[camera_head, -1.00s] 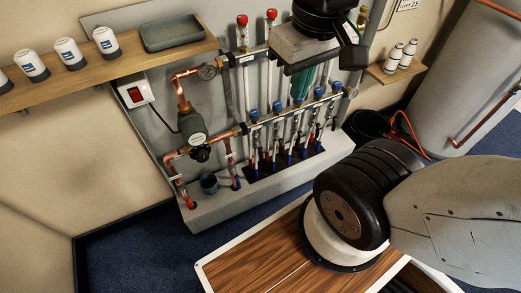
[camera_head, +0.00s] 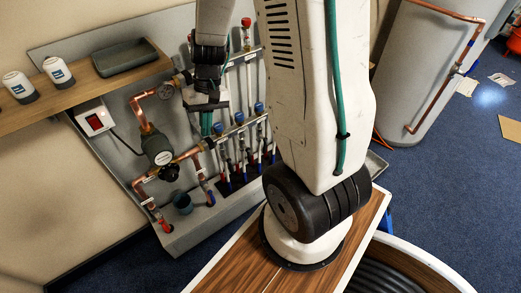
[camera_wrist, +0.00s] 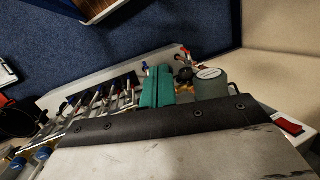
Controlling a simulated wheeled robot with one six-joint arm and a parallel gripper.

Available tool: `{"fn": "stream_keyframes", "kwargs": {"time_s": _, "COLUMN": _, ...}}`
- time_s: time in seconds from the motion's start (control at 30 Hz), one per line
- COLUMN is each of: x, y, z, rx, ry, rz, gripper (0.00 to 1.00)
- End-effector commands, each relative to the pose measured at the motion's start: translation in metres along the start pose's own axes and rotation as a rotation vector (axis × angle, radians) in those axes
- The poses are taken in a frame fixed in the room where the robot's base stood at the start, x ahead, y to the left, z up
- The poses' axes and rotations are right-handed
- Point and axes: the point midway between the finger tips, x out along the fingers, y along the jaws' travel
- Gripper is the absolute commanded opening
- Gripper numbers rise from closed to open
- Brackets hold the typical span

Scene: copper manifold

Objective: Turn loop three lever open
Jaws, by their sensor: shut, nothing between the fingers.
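The copper manifold shows in the head view, with a row of blue-capped valves (camera_head: 239,118) on its lower rail and pipes running down to the floor box. Red-capped parts (camera_head: 246,22) stand at the upper rail. I cannot tell which lever is loop three; my arm hides part of the row. My gripper (camera_head: 206,124) hangs in front of the manifold's left part, beside the pump (camera_head: 158,150), green fingers pointing down. In the wrist view my gripper (camera_wrist: 157,87) has its green fingers together and empty, with the pump (camera_wrist: 211,83) just to their right.
A wooden shelf (camera_head: 78,97) with white jars and a grey tray (camera_head: 125,57) juts out at the left. A red-switch box (camera_head: 96,121) is on the wall panel. A large grey cylinder (camera_head: 425,60) stands at the right. Blue carpet lies around the wooden top.

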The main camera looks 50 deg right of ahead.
Motion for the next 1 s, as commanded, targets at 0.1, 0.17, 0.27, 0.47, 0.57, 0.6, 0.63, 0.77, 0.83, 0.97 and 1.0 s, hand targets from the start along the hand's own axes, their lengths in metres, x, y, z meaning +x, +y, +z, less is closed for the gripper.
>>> {"fn": "stream_keyframes", "kwargs": {"time_s": 0.1, "x": 0.047, "y": 0.032, "z": -0.04, "rx": 0.033, "ry": 0.04, "rz": -0.027, "gripper": 0.0}}
{"fn": "stream_keyframes", "kwargs": {"time_s": 0.17, "x": 0.071, "y": 0.05, "z": -0.058, "rx": 0.043, "ry": 0.071, "rz": -0.027, "gripper": 0.0}}
{"fn": "stream_keyframes", "kwargs": {"time_s": 0.27, "x": 0.112, "y": 0.087, "z": -0.085, "rx": 0.056, "ry": 0.128, "rz": 0.001, "gripper": 0.0}}
{"fn": "stream_keyframes", "kwargs": {"time_s": 0.47, "x": 0.189, "y": 0.177, "z": -0.119, "rx": 0.032, "ry": 0.226, "rz": 0.186, "gripper": 0.0}}
{"fn": "stream_keyframes", "kwargs": {"time_s": 0.57, "x": 0.21, "y": 0.223, "z": -0.129, "rx": -0.022, "ry": 0.248, "rz": 0.344, "gripper": 0.0}}
{"fn": "stream_keyframes", "kwargs": {"time_s": 0.6, "x": 0.211, "y": 0.237, "z": -0.132, "rx": -0.052, "ry": 0.25, "rz": 0.404, "gripper": 0.0}}
{"fn": "stream_keyframes", "kwargs": {"time_s": 0.63, "x": 0.21, "y": 0.245, "z": -0.134, "rx": -0.073, "ry": 0.25, "rz": 0.443, "gripper": 0.0}}
{"fn": "stream_keyframes", "kwargs": {"time_s": 0.77, "x": 0.202, "y": 0.265, "z": -0.139, "rx": -0.156, "ry": 0.236, "rz": 0.561, "gripper": 0.0}}
{"fn": "stream_keyframes", "kwargs": {"time_s": 0.83, "x": 0.2, "y": 0.27, "z": -0.14, "rx": -0.187, "ry": 0.228, "rz": 0.589, "gripper": 0.0}}
{"fn": "stream_keyframes", "kwargs": {"time_s": 0.97, "x": 0.206, "y": 0.277, "z": -0.143, "rx": -0.207, "ry": 0.222, "rz": 0.603, "gripper": 0.0}}
{"fn": "stream_keyframes", "kwargs": {"time_s": 1.0, "x": 0.211, "y": 0.28, "z": -0.144, "rx": -0.208, "ry": 0.221, "rz": 0.602, "gripper": 0.0}}
